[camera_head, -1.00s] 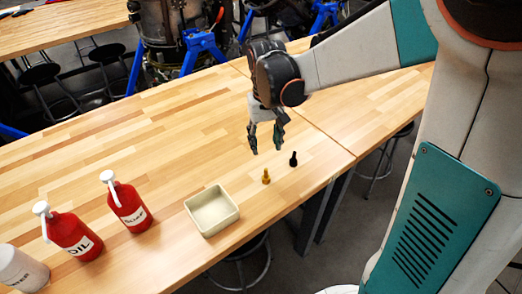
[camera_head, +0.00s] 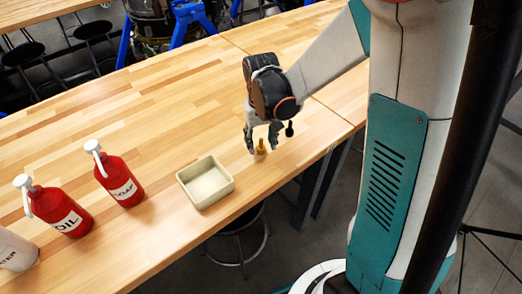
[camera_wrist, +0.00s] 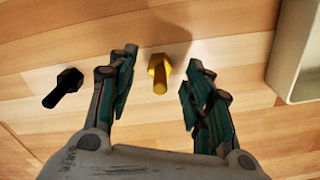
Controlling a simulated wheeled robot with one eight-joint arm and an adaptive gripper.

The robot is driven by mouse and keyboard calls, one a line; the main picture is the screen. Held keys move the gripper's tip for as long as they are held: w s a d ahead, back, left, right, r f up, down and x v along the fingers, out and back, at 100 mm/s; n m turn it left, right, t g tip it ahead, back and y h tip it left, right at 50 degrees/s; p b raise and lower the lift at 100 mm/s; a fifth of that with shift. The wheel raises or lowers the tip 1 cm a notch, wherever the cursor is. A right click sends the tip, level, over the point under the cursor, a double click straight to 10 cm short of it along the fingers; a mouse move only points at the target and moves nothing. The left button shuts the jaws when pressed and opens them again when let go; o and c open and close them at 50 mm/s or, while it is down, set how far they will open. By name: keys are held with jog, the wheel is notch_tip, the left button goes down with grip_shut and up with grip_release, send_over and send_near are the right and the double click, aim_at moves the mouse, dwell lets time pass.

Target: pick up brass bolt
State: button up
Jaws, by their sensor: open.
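The brass bolt (camera_head: 261,146) stands upright on the wooden table, near its front edge. In the wrist view the brass bolt (camera_wrist: 159,73) shows between the fingertips, slightly beyond them, with its shadow on the wood. My gripper (camera_head: 262,140) is open, fingers pointing down, close around the bolt's place. In the wrist view my gripper (camera_wrist: 157,78) has its two fingers apart with a gap on both sides of the bolt. I see no contact with the bolt.
A black bolt (camera_head: 290,129) stands just right of the brass one; it also shows in the wrist view (camera_wrist: 64,88). An empty cream tray (camera_head: 232,186) sits to the left. Red oil (camera_head: 70,222) and soap (camera_head: 127,192) bottles stand further left. The table behind is clear.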

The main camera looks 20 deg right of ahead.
aim_at(261, 139)
jog(key=shift+f, duration=0.4)
grip_shut()
jog(key=shift+r, duration=0.1)
notch_tip(261, 139, up, 20)
jog(key=p, duration=0.6)
jog(key=c, duration=0.6)
grip_release()
grip_shut()
